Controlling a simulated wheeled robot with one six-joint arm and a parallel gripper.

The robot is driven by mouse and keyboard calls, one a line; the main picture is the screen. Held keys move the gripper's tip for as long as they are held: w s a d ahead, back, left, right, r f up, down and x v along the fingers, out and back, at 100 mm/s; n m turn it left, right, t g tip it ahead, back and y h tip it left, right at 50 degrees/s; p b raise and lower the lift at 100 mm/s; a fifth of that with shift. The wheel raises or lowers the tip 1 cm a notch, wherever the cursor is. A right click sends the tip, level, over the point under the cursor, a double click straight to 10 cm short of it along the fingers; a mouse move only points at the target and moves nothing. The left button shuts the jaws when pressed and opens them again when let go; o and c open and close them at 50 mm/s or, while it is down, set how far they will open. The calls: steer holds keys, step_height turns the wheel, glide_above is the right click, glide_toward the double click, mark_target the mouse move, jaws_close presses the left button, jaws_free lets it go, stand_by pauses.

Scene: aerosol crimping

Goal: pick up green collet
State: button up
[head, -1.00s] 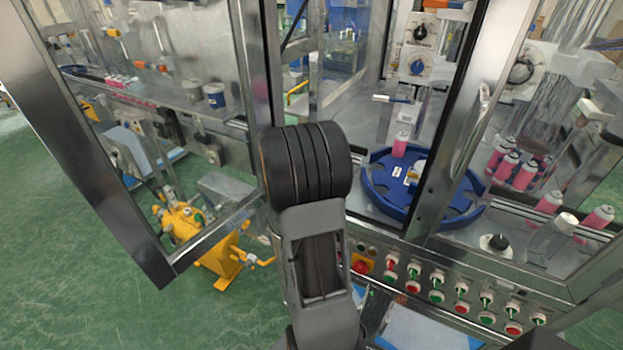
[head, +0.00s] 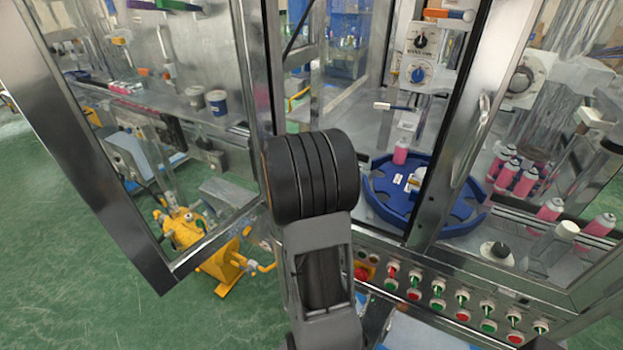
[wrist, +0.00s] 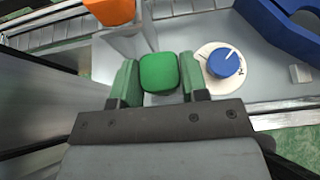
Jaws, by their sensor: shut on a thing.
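The green collet (wrist: 159,72) shows in the wrist view as a rounded green block between the two green fingers of my gripper (wrist: 161,80). My gripper is shut on it, with one finger at each side. In the head view my own dark arm stands in front of the machine, and neither the collet nor the gripper's fingers can be made out there.
In the wrist view, a blue knob (wrist: 225,62) on a white dial lies right of the collet, and an orange block (wrist: 110,10) is at the upper left. The head view shows a blue turntable (head: 418,200), pink cans (head: 524,182), an open door frame (head: 100,170) and control buttons (head: 437,304).

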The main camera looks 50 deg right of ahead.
steer(key=s+r+v, duration=0.1)
steer(key=v, duration=0.7)
steer(key=s+d+r+v, duration=0.1)
steer(key=v, duration=0.8)
steer(key=shift+d, duration=0.25)
steer(key=shift+p, duration=0.3)
steer(key=x, duration=0.5)
steer(key=w+b+x, duration=0.1)
steer(key=x, duration=0.4)
steer(key=w+a+f+b+x, duration=0.1)
steer(key=x, duration=0.5)
steer(key=shift+w+d+f+b, duration=0.1)
steer(key=shift+d+f+b, duration=0.05)
steer(key=shift+f+b, duration=0.2)
steer(key=shift+f+b, duration=1.55)
steer(key=shift+b, duration=0.2)
